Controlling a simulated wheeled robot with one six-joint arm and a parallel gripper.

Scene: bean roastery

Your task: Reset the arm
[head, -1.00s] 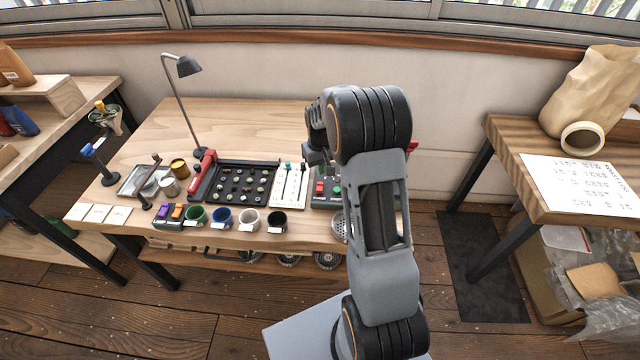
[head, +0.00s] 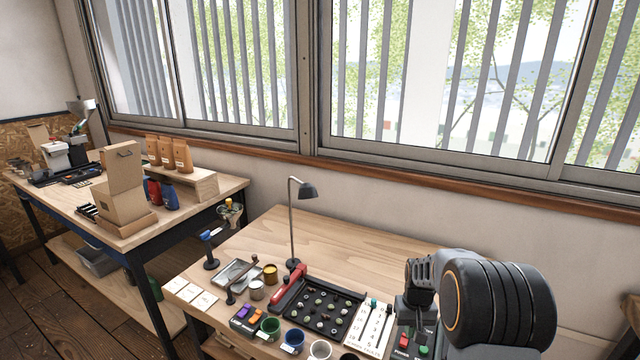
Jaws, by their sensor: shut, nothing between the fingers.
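My gripper (head: 408,318) is at the lower right of the head view, in front of my arm's dark ribbed joint. It is shut and empty, pointing down above the right part of the wooden workbench (head: 350,240). It hangs over the panel with red and green buttons (head: 424,350), next to the white slider board (head: 372,325). The fingertips are small and partly dark against the bench.
A second table (head: 215,187) with a cardboard box (head: 122,205) stands left. Windows line the back wall.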

